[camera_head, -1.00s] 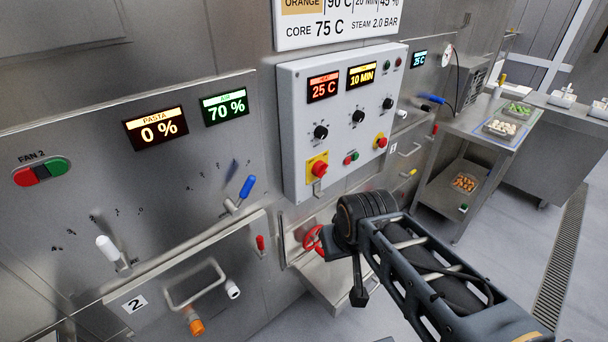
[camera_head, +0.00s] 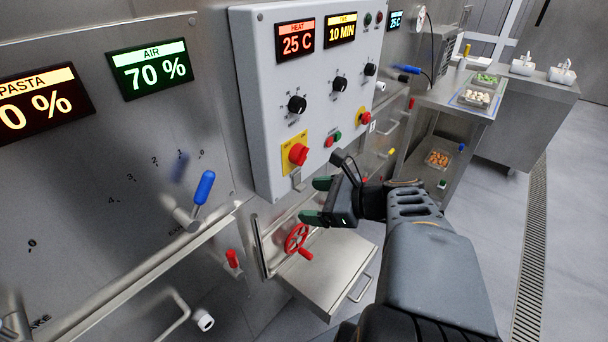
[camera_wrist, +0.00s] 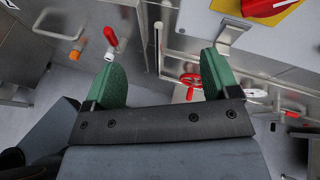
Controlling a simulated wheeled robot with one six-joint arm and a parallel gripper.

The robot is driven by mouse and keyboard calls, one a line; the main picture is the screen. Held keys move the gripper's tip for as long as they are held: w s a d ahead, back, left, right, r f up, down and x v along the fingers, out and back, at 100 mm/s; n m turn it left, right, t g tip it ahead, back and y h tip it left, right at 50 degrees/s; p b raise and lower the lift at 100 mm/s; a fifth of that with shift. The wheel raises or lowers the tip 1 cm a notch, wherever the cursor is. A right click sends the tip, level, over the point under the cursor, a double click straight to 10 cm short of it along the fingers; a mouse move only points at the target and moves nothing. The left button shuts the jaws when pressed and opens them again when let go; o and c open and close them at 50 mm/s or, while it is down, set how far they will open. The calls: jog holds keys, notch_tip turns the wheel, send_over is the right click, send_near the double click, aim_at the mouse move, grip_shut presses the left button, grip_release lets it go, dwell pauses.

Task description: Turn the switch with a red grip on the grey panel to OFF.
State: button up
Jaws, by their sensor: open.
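The switch with a red grip (camera_head: 298,154) sits on a yellow plate at the lower left of the grey panel (camera_head: 262,100). A metal hasp hangs below it. In the wrist view the red grip (camera_wrist: 262,6) is cut off at the top right edge. My gripper (camera_head: 317,200) is open and empty. It is below and slightly right of the switch in the head view, apart from it. Its green fingertips also show in the wrist view (camera_wrist: 165,78), spread wide. I cannot read any marking at the switch.
A red handwheel (camera_head: 297,238) and an open drawer-like tray (camera_head: 325,275) are below my gripper. A blue-handled lever (camera_head: 204,187) projects at the left.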

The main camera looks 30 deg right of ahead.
aim_at(305, 158)
jog(key=d+r+m+t+h+b, duration=0.2)
jog(key=d+m+t, duration=0.4)
jog(key=d+m, duration=0.2)
jog(key=x, duration=1.3)
jog(key=shift+w+r+b, duration=0.1)
jog(key=shift+w+b, duration=0.25)
jog(key=c, duration=0.9)
